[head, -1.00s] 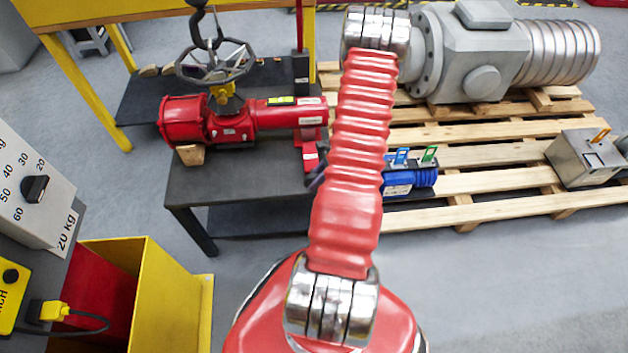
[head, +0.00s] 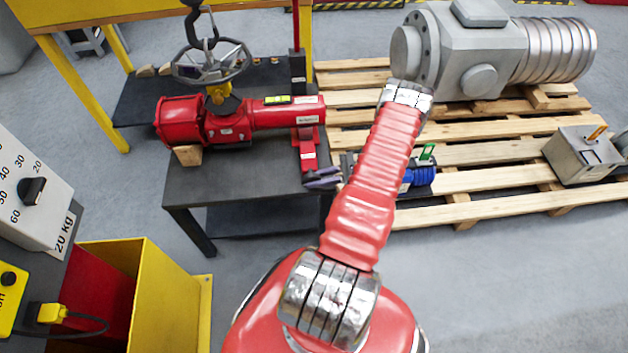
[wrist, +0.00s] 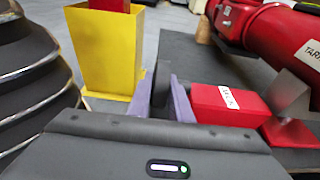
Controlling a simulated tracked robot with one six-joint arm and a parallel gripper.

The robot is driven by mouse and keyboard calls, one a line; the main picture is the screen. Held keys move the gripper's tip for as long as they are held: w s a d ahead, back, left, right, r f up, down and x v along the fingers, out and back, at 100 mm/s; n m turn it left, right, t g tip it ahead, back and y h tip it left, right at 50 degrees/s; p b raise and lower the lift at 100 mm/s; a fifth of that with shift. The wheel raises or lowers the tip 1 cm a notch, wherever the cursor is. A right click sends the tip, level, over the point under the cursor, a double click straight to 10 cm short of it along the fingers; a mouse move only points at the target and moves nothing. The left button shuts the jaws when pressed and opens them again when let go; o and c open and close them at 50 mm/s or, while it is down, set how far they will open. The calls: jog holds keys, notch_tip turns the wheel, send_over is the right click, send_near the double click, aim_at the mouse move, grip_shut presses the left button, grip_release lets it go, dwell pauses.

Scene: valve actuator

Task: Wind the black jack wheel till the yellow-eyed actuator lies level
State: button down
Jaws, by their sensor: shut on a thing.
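The red actuator (head: 235,122) with its yellow eye (head: 217,94) lies on the dark table in the head view, its left part on a wooden block (head: 187,155). Its slope is hard to judge by eye. A small yellow-green strip (head: 277,100) sits on top. The red jack (head: 307,148) stands under its right end; its red block (wrist: 228,103) shows in the wrist view. My gripper (head: 322,177) is beside the jack's foot. In the wrist view its purple fingers (wrist: 160,100) are shut on a thin dark part, apparently the black jack wheel, mostly hidden.
A hook (head: 203,35) hangs above a grey handwheel (head: 212,64) behind the eye. A blue device (head: 421,177) is right of my gripper, partly behind my arm. A pallet (head: 480,135) bears a large grey gearbox (head: 470,50). A yellow bin (head: 160,290) stands front left.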

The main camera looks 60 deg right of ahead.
aim_at(315, 175)
jog(key=shift+s+f+t+y, duration=0.1)
jog(key=shift+f+t+y, duration=0.1)
jog(key=shift+t+y, duration=0.9)
jog(key=shift+f+t+y, duration=0.2)
jog(key=shift+t+y, duration=0.7)
jog(key=shift+t, duration=0.3)
jog(key=c, duration=1.6)
grip_release()
jog(key=shift+r, duration=0.25)
jog(key=shift+r, duration=4.8)
